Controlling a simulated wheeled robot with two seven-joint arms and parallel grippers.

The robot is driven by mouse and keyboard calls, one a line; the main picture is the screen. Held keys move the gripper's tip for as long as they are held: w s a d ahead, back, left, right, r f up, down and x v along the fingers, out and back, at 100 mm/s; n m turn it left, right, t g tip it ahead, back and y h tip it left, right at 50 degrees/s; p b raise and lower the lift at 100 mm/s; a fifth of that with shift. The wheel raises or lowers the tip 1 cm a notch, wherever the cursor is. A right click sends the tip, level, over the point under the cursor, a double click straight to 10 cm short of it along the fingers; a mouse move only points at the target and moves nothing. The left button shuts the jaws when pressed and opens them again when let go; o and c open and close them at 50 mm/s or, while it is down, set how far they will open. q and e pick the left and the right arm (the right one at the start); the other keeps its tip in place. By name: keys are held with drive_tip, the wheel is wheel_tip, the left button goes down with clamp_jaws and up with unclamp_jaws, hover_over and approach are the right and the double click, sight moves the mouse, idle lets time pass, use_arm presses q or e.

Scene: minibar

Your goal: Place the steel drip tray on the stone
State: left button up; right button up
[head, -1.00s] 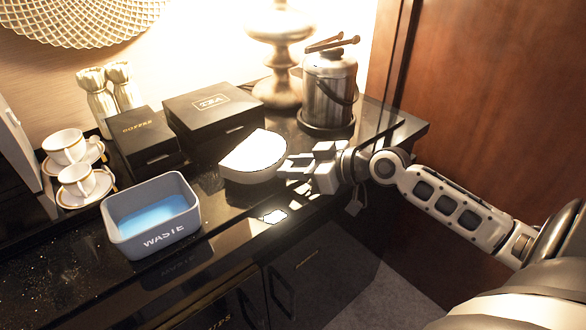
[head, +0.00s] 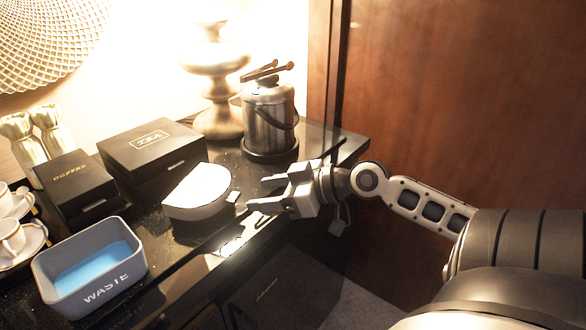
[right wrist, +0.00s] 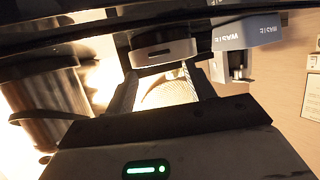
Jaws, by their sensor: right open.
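In the right wrist view a half-round body (right wrist: 163,52), apparently the same piece, shows upside down beyond the fingers. My right gripper (head: 257,193) is open and empty, just right of the tray, its fingertips pointing at it with a small gap. In the right wrist view its two fingers (right wrist: 161,88) stand apart. My left gripper is not in view.
A grey waste bin (head: 92,268) stands left of the tray. Black coffee (head: 78,185) and tea (head: 152,148) boxes stand behind. A steel ice bucket (head: 268,120) with tongs stands behind my right gripper, near a wooden panel (head: 440,90). Cups are at far left.

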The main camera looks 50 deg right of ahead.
drive_tip(key=v, duration=0.6)
drive_tip(key=s+a+f+m+g+h, duration=0.1)
drive_tip(key=s+a+f+m+h, duration=0.15)
drive_tip(key=f, duration=0.75)
drive_tip(key=s+a+f+m+g+h, duration=0.15)
drive_tip(key=a+f, duration=0.25)
drive_tip(key=f, duration=0.7)
drive_tip(key=s+a+f, duration=0.1)
drive_tip(key=a+f, duration=0.1)
drive_tip(key=a, duration=0.6)
drive_tip(key=s+a+f+n, duration=0.1)
drive_tip(key=s+a+f, duration=0.1)
drive_tip(key=a, duration=0.6)
drive_tip(key=shift+s+f+t+y, duration=0.15)
drive_tip(key=shift+f+t+y, duration=0.25)
drive_tip(key=shift+f, duration=0.1)
